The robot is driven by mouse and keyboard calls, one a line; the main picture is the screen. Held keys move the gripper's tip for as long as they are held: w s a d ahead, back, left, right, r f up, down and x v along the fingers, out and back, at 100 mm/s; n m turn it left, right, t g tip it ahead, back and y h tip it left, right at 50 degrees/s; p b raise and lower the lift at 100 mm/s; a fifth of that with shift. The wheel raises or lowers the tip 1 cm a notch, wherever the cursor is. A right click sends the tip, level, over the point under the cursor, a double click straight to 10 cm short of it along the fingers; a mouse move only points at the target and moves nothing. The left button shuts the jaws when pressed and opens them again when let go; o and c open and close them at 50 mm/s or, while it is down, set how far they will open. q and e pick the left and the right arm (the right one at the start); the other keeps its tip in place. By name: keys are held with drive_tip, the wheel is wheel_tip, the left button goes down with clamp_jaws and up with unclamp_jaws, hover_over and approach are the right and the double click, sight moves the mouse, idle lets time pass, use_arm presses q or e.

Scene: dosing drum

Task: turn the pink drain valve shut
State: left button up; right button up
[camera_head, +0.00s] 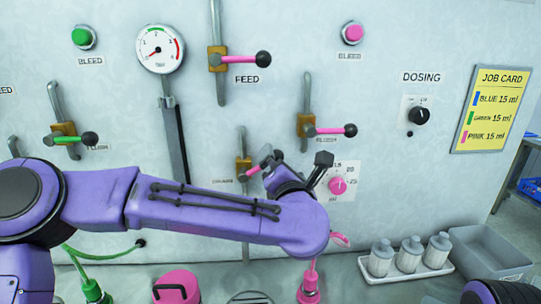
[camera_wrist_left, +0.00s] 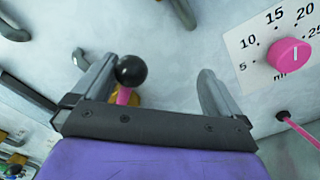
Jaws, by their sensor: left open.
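The pink drain valve sits low on the wall panel, with a brass body (camera_head: 243,166) on a grey pipe and a pink lever (camera_head: 252,172). The lever slants up to the right, across the pipe. Its black ball knob (camera_wrist_left: 131,70) shows in the left wrist view, between my finger tips and close to the left finger. My left gripper (camera_head: 295,158) is open around the knob and lever; it also shows in the left wrist view (camera_wrist_left: 158,82). I cannot tell whether a finger touches the knob. My left forearm hides the pipe below the valve. My right gripper is out of view.
The pink feed valve (camera_head: 217,59) and pink flush valve (camera_head: 306,125) are above. A pink dosing dial (camera_head: 337,185) is close right of my left gripper. White bottles (camera_head: 409,254) stand in a tray at lower right, beside a grey bin (camera_head: 490,252).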

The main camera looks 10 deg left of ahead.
use_arm(q)
drive_tip(key=f, duration=0.1)
drive_tip(key=f+b, duration=0.2)
drive_tip(key=shift+w+d+f, duration=0.15)
drive_tip(key=shift+d+f, duration=0.1)
drive_tip(key=shift+f, duration=0.1)
drive_tip(key=shift+r, duration=0.1)
drive_tip(key=shift+s+a+r, duration=0.2)
drive_tip(key=shift+a+r, duration=0.25)
drive_tip(key=shift+a, duration=0.05)
